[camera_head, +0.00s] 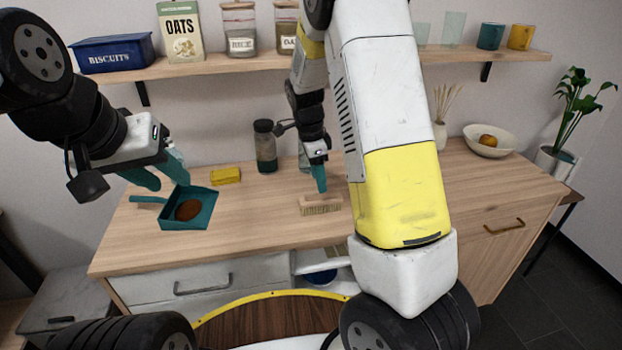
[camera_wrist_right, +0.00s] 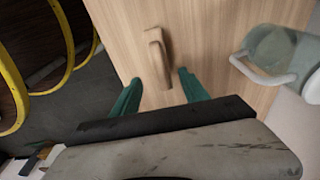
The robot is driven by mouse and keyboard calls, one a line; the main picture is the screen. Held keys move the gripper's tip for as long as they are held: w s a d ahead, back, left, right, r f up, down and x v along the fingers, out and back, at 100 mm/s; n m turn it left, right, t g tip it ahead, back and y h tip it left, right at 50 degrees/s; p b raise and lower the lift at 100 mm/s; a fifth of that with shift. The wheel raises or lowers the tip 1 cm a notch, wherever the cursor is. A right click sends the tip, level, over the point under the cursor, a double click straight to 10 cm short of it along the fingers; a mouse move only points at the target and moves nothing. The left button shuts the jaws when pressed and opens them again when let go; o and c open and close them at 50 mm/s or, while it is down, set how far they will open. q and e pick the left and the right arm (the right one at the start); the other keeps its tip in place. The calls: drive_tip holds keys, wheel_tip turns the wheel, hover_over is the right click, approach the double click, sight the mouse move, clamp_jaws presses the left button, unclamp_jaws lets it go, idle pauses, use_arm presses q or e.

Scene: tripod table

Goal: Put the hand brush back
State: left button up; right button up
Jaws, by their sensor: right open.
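The hand brush (camera_head: 320,208) lies on the wooden counter, bristles toward the front, with a pale wooden back. In the right wrist view its wooden handle (camera_wrist_right: 157,57) shows ahead of the fingers, roughly between their lines. My right gripper (camera_head: 319,180) is just above and behind the brush in the head view; its teal fingers stand apart in the wrist view (camera_wrist_right: 160,78), with nothing between them. My left gripper (camera_head: 165,176) is open and empty, above the back of the teal dustpan (camera_head: 207,213), which holds a brown heap (camera_head: 188,210).
A yellow block (camera_head: 226,175) lies behind the dustpan. A dark-lidded jar (camera_head: 265,147) stands at the back, left of my right gripper. A clear vessel with a pale loop (camera_wrist_right: 278,52) is right of the brush in the wrist view. The counter between dustpan and brush is clear.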

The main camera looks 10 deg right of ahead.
sight(317, 193)
drive_tip(key=r, duration=0.3)
drive_tip(key=shift+a+r, duration=0.1)
drive_tip(key=shift+a, duration=0.1)
drive_tip(key=s+r+n+t+y, duration=0.2)
drive_tip(key=s+r+n, duration=0.6)
drive_tip(key=s, duration=0.4)
drive_tip(key=s+r+n+t+y, duration=0.2)
drive_tip(key=s+r+n+t, duration=0.2)
drive_tip(key=s+r+n, duration=0.5)
drive_tip(key=shift+s+a+r+n, duration=0.2)
drive_tip(key=shift+s+a+n, duration=0.35)
drive_tip(key=shift+s, duration=1.05)
drive_tip(key=shift+d, duration=0.1)
drive_tip(key=shift+c, duration=0.2)
